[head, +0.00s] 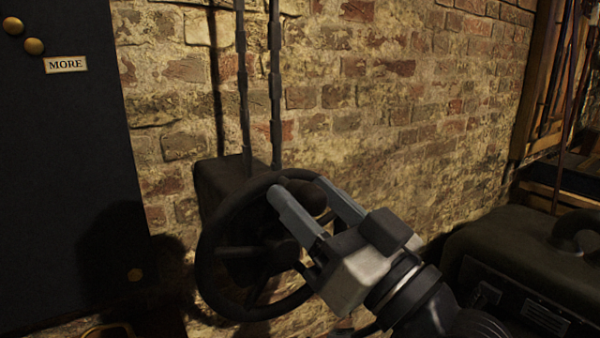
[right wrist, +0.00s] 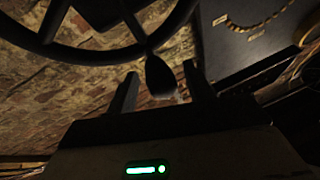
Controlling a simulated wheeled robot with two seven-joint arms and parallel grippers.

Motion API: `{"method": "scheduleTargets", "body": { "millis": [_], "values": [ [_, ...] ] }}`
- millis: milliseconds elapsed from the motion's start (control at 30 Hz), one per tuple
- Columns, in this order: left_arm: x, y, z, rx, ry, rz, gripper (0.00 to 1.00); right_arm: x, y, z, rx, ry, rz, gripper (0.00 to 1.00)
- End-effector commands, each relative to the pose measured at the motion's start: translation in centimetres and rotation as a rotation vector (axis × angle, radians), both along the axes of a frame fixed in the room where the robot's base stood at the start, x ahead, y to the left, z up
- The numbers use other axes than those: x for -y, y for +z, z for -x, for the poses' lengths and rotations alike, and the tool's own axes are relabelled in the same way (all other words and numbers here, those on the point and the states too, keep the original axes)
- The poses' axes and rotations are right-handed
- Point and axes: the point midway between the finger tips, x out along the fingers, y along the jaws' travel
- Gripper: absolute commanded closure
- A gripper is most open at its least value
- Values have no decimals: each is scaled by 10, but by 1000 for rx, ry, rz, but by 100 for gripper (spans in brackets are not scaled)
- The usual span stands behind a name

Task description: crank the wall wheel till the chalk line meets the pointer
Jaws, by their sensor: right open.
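The dark wall wheel (head: 206,262) is mounted on a dark box (head: 215,190) on the brick wall in the head view. Its rim and spokes cross the top left of the right wrist view (right wrist: 75,54). A dark rounded handle (head: 311,197) sits near the wheel's upper right rim; it also shows in the right wrist view (right wrist: 157,74). My right gripper (head: 297,186) is open, with its fingers on either side of the handle. I cannot tell whether they touch it. I cannot make out a chalk line or a pointer. My left gripper is not in view.
Two dark vertical rods (head: 275,90) rise from the box up the wall. A dark panel (head: 60,170) with a "MORE" label (head: 66,64) and brass knobs stands at the left. A dark case (head: 520,260) with a curved handle is at the lower right.

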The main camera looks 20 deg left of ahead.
Motion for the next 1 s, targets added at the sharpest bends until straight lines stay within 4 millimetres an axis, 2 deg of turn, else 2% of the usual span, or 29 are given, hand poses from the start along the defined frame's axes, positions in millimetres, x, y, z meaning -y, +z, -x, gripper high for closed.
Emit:
{"method": "scheduleTargets", "body": {
  "millis": [400,433,600,833,1000],
  "values": [
    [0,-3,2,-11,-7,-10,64,-6,3,-2,1,-6,2,48],
    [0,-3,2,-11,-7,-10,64,-6,3,-2,1,-6,2,51],
    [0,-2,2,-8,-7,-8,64,-6,4,-2,1,-6,2,98],
    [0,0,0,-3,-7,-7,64,-4,3,-7,-7,-10,-5,100],
    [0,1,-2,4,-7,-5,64,6,3,-29,-44,-27,-37,100]
  ]
}}
